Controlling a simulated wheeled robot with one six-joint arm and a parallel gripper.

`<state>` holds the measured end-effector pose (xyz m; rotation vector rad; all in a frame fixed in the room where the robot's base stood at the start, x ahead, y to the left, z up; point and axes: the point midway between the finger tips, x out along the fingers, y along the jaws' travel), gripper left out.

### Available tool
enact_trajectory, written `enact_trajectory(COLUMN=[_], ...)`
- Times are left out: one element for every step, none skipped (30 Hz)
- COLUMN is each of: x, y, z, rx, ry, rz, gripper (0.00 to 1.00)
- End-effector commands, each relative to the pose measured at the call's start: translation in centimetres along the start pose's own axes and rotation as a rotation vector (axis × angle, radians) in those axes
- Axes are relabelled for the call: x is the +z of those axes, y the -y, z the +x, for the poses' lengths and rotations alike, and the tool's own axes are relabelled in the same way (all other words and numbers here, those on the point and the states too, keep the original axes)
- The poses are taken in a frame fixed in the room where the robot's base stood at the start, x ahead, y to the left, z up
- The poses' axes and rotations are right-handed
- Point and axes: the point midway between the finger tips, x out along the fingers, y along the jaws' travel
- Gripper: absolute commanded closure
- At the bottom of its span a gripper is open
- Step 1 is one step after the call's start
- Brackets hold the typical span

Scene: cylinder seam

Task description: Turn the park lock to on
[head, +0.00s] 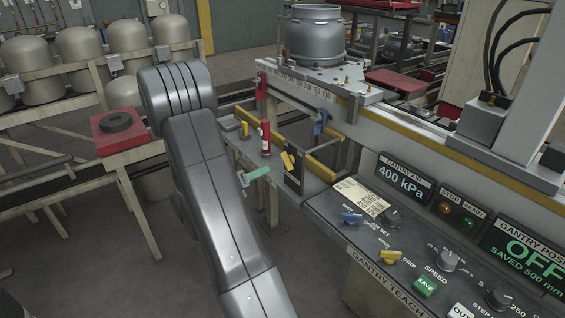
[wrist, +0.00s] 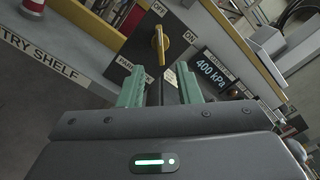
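The park lock is a yellow handle (wrist: 160,45) on a black plate, just beyond my gripper in the wrist view. Its handle stands nearly upright in that picture, pointing towards a small label at the top edge. The name label (wrist: 133,73) sits below left, partly covered by a finger. The yellow handle also shows in the head view (head: 289,161). My gripper (wrist: 159,80) is open, its green fingers apart with nothing between them. In the head view my gripper (head: 257,174) is left of the plate, apart from the handle.
A red cylinder (head: 265,138) stands on the shelf behind the lock, near yellow rails. A grey vessel (head: 315,38) sits on the bench beyond. Open floor lies left of my arm.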

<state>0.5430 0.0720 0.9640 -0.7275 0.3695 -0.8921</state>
Motion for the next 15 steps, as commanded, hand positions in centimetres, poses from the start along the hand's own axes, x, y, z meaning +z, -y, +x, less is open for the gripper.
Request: enact_trajectory(x=[0.0, 0.0, 0.0, 0.0, 0.0, 0.0, 0.0, 0.0, 0.0, 0.0, -0.1, 0.0, 0.0, 0.0, 0.0], y=[0.2, 0.1, 0.1, 0.1, 0.2, 0.2, 0.2, 0.1, 0.1, 0.1, 0.1, 0.1, 0.1, 0.1, 0.1], z=[1.0, 1.5, 2.2, 2.7, 3.2, 3.8, 4.3, 4.8, 5.4, 5.9, 6.3, 6.8, 7.1, 7.4, 7.8], rx=[-0.003, -0.003, -0.003, -0.003, -0.003, -0.003, -0.003, -0.002, -0.002, -0.002, -0.002, -0.002, -0.002, -0.001, -0.002], ry=[-0.003, -0.004, -0.004, -0.004, -0.004, -0.004, -0.004, -0.003, -0.004, -0.004, -0.003, -0.004, -0.002, -0.002, -0.003], rz=[0.0, 0.0, 0.0, 0.001, 0.001, 0.0, 0.0, 0.0, 0.0, 0.0, 0.0, 0.0, 0.001, 0.001, 0.001], gripper=[0.69, 0.69, 0.69, 0.69, 0.69, 0.69, 0.69, 0.69, 0.69, 0.69, 0.69, 0.69, 0.69, 0.69, 0.69])
